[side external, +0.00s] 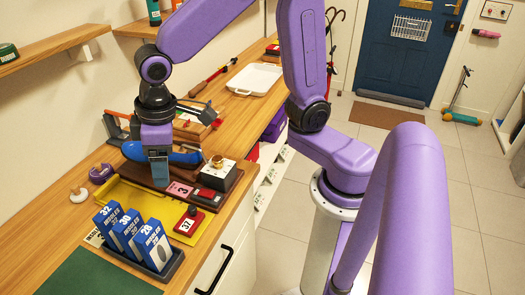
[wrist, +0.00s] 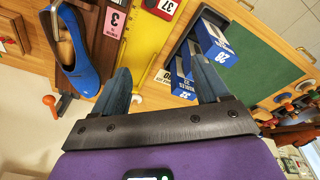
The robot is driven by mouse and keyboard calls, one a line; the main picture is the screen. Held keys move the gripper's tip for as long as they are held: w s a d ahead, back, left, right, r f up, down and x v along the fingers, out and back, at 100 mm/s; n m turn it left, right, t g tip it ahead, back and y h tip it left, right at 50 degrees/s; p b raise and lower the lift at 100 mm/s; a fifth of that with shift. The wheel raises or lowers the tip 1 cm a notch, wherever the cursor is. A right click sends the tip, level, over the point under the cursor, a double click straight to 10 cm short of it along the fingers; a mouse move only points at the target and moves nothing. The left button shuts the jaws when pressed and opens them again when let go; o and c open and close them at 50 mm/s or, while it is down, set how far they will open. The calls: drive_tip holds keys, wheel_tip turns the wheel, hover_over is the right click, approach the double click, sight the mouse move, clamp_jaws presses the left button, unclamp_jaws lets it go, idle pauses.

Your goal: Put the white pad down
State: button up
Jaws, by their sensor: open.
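A small white curved piece (side external: 78,195), which looks like the white pad, lies on the wooden bench near the wall, left of the yellow board. My gripper (side external: 158,182) points down over the bench, to the right of that piece and apart from it. In the wrist view my gripper (wrist: 163,82) has its two blue-grey fingers spread wide, with nothing held between them. The yellow board (wrist: 150,40) shows beyond and between the fingers.
A blue shoe (wrist: 80,50) is beside the left finger. A purple curved piece (side external: 101,173) lies near the white one. A green mat (side external: 90,275) lies at the near end; a white tray (side external: 258,79) is farther back.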

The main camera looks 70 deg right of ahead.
drive_tip(key=s+d+n, duration=0.2)
drive_tip(key=s+d, duration=0.3)
drive_tip(key=s, duration=0.4)
drive_tip(key=s+d+f+n+g, duration=0.1)
drive_tip(key=s+d+n, duration=0.2)
drive_tip(key=s+d, duration=0.3)
drive_tip(key=s, duration=0.3)
drive_tip(key=shift+s+d+f+g, duration=0.15)
drive_tip(key=shift+d+g, duration=0.1)
drive_tip(key=shift+g, duration=0.05)
drive_tip(key=shift+o, duration=0.6)
